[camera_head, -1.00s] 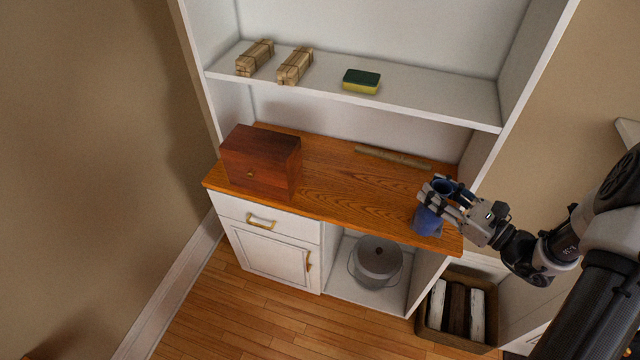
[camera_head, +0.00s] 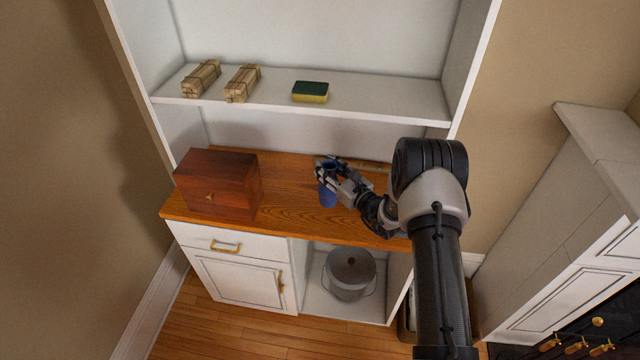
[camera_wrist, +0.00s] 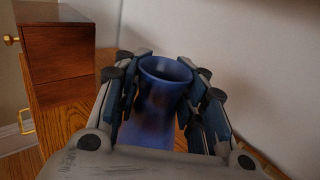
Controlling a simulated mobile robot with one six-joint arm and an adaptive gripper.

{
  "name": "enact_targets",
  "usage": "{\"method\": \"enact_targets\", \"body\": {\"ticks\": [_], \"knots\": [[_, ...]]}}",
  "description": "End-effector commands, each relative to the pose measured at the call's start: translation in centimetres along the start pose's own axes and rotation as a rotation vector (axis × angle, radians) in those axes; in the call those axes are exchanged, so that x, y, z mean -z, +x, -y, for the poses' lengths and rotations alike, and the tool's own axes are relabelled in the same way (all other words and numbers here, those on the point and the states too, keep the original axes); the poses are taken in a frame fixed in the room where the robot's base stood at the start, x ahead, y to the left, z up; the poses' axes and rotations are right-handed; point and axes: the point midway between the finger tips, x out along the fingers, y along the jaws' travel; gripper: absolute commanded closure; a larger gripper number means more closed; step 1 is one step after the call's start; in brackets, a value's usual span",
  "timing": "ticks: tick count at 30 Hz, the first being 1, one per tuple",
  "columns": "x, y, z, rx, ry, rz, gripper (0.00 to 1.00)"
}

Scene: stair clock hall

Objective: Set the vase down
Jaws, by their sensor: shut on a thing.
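The blue vase (camera_head: 328,194) is upright over the middle of the wooden countertop (camera_head: 285,212), to the right of the wooden box. My gripper (camera_head: 328,170) is shut on the vase near its upper part. In the wrist view the vase (camera_wrist: 160,100) stands between the two fingers, its round open mouth facing up. The fingers touch it on both sides. Its base is partly hidden, so I cannot tell whether it touches the counter.
A dark red wooden box (camera_head: 218,184) stands on the counter's left. A rolled tan object (camera_head: 372,166) lies at the back, partly behind my arm. A shelf (camera_head: 270,104) above holds two tied bundles (camera_head: 242,83) and a sponge (camera_head: 310,92). A grey pot (camera_head: 349,272) sits below.

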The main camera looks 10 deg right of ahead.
Motion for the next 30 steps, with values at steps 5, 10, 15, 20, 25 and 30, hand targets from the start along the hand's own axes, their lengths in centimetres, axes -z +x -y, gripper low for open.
{"method": "enact_targets", "body": {"ticks": [5,10,15,20,25,30], "knots": [[1.4,0.0,0.1,0.000,-0.002,0.003,1.00],[3.7,0.0,0.0,-0.001,-0.001,0.002,1.00],[4.7,0.0,0.0,-0.001,-0.002,0.004,1.00],[4.6,0.0,0.0,-0.001,-0.002,0.004,1.00],[5.0,0.0,0.0,-0.001,-0.001,0.001,0.64],[4.9,0.0,0.0,-0.001,-0.001,0.001,0.52]]}}
